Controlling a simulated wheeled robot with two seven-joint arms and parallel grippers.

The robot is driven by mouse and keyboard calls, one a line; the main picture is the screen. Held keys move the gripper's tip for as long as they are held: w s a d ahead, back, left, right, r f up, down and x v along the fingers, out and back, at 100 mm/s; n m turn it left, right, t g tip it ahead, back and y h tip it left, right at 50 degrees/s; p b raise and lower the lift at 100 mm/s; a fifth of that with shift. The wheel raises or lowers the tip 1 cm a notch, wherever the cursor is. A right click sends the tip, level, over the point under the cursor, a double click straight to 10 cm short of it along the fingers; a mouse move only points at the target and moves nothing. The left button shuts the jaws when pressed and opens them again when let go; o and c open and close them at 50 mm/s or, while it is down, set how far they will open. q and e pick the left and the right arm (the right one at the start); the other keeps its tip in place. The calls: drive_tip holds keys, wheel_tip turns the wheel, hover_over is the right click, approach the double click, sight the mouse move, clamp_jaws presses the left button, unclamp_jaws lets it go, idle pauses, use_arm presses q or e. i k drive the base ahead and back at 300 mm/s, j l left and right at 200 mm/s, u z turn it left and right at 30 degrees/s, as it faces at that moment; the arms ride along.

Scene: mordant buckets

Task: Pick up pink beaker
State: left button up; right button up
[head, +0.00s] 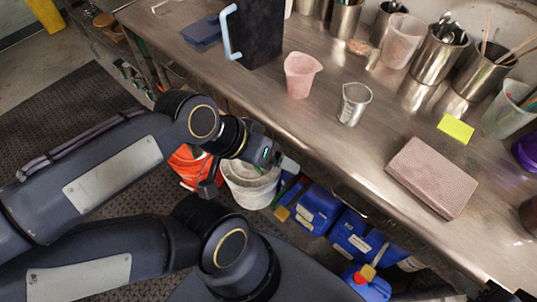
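The pink beaker (300,76) stands upright on the steel bench, left of a small clear measuring beaker (353,104). It has a wide rim with a spout and looks empty.
The steel bench (380,138) holds a dark box with a blue handle (255,35), steel pots with utensils (438,55), a pinkish block (433,177) and yellow notes (455,129).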

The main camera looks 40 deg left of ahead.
sight(300, 69)
drive_tip(key=k+u, duration=0.1)
drive_tip(key=u, duration=1.25)
drive_tip(key=i+j+z, duration=0.1)
drive_tip(key=j, duration=0.25)
drive_tip(key=i+j+z, duration=0.15)
drive_tip(key=i+j, duration=0.15)
drive_tip(key=i+j+z, duration=0.1)
drive_tip(key=j, duration=0.4)
drive_tip(key=i+l, duration=0.15)
drive_tip(key=l, duration=0.15)
drive_tip(key=i+l, duration=0.2)
drive_tip(key=l, duration=0.1)
